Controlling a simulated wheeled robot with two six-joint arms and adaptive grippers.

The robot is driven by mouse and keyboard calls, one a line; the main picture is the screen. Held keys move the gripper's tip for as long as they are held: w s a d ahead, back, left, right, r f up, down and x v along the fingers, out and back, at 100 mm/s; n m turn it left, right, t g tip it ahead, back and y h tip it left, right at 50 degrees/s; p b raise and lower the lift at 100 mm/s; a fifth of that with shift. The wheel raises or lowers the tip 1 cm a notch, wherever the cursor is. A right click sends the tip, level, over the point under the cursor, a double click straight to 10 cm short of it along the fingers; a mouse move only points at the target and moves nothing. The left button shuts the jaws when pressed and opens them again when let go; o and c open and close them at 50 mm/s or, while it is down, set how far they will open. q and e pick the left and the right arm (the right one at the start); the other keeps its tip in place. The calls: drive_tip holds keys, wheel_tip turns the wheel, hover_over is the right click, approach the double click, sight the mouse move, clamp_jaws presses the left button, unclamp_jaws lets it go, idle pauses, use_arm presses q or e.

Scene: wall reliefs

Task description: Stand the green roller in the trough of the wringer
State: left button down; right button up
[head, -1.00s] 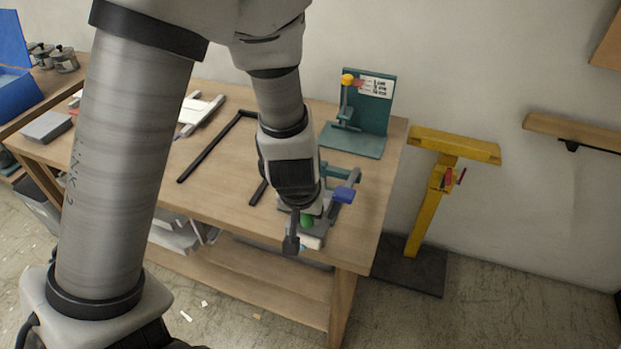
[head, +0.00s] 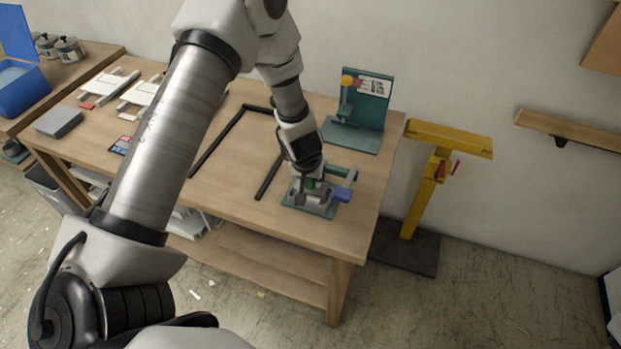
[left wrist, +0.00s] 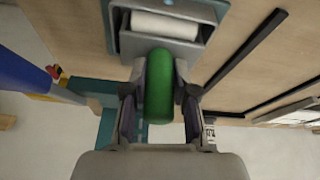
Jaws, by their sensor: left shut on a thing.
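The green roller (left wrist: 159,88) is between the two fingers of my left gripper (left wrist: 160,105), which is shut on it. In the head view only a small green patch (head: 310,184) shows below the wrist. The wringer (head: 322,209) has a teal base and a blue grip on its side, and stands near the table's front right. In the left wrist view its grey trough (left wrist: 127,43) holds a white roller (left wrist: 165,25). The green roller's far end overlaps the trough's near edge in that view; I cannot tell whether they touch. My right gripper is not in view.
A black frame (head: 222,140) lies on the table (head: 240,190) left of the wringer. A teal stand (head: 366,105) with a yellow knob is behind it. A yellow post (head: 427,190) stands right of the table. Floor at the front right is clear.

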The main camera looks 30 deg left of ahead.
use_arm(q)
drive_tip(key=shift+s+d+f+b, duration=0.1)
drive_tip(key=shift+s+f+b, duration=0.3)
drive_tip(key=shift+f, duration=0.1)
drive_tip(key=c, duration=0.9)
unclamp_jaws()
drive_tip(key=shift+w+f, duration=0.2)
drive_tip(key=shift+w, duration=0.1)
drive_tip(key=shift+r, duration=0.2)
